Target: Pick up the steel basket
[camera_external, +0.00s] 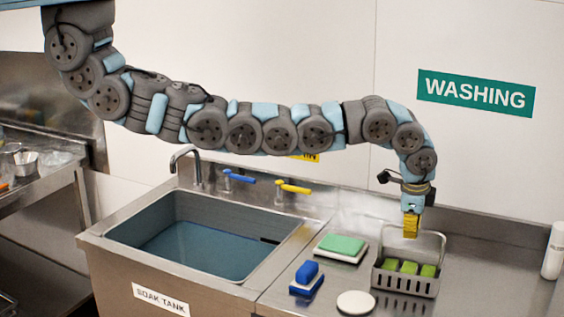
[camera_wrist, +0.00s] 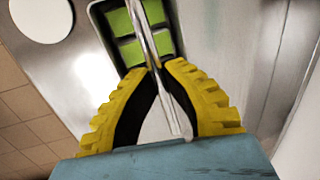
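The steel basket (camera_external: 404,284) is a slotted grey metal box with a tall arched handle, on the steel counter right of the sink. Several green blocks lie in it. In the wrist view, the basket (camera_wrist: 97,18) is beyond my fingertips, with its handle running between them. My gripper (camera_external: 411,232) points down at the top of the handle. In the wrist view, the yellow fingers of my gripper (camera_wrist: 165,66) come together on both sides of the handle, shut on it. The basket looks level and seems to rest on the counter.
Left of the basket are a green-topped sponge (camera_external: 341,244), a blue-handled brush (camera_external: 307,277) and a white round disc (camera_external: 356,302). A white bottle (camera_external: 553,252) stands at the far right. The soak tank (camera_external: 200,245) with its faucet is to the left. The wall is close behind.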

